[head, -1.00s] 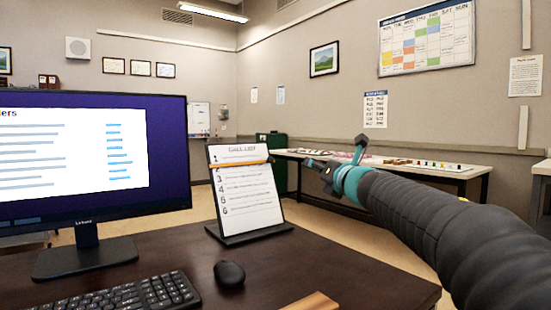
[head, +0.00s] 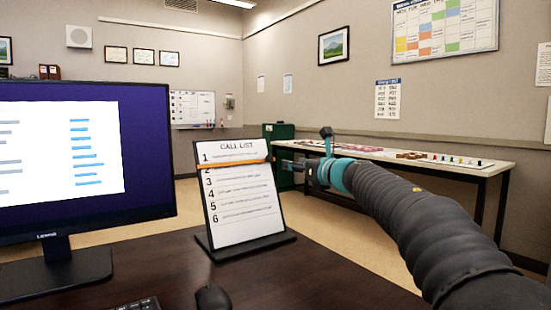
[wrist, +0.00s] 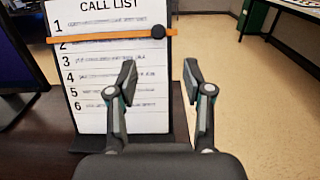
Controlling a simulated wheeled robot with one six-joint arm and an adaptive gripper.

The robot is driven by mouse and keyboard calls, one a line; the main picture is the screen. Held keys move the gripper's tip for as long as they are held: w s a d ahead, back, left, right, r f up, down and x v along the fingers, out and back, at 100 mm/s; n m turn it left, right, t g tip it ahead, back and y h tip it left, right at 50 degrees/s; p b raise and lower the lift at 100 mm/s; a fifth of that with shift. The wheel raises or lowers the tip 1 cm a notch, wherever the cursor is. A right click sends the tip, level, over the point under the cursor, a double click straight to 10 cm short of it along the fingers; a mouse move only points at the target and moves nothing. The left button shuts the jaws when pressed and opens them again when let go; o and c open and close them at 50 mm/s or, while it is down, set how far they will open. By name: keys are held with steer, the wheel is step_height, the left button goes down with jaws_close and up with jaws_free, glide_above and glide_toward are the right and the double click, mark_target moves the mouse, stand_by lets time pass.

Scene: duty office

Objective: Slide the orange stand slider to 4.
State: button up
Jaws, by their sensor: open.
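The call list stand (head: 241,205) leans back on the desk, with a white sheet numbered 1 to 6; it also shows in the wrist view (wrist: 150,118). The orange slider (head: 230,163) lies across the sheet between 1 and 2, close to line 2. In the wrist view the orange slider (wrist: 100,37) has a dark round knob (wrist: 158,32) near its right end. My gripper (head: 284,164) is just right of the stand, at about the slider's height. In the wrist view my gripper (wrist: 160,68) is open and empty, its fingers apart below the knob in the picture.
A monitor (head: 150,150) stands left of the stand. A mouse (head: 213,299) and part of a keyboard (head: 140,304) are at the desk's front. A long table (head: 420,160) with small items runs along the right wall. Open floor lies right of the desk.

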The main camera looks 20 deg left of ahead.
mark_target(271, 158)
steer(key=p+x, duration=0.4)
steer(key=x, duration=0.7)
steer(key=shift+a, duration=0.25)
jaws_close()
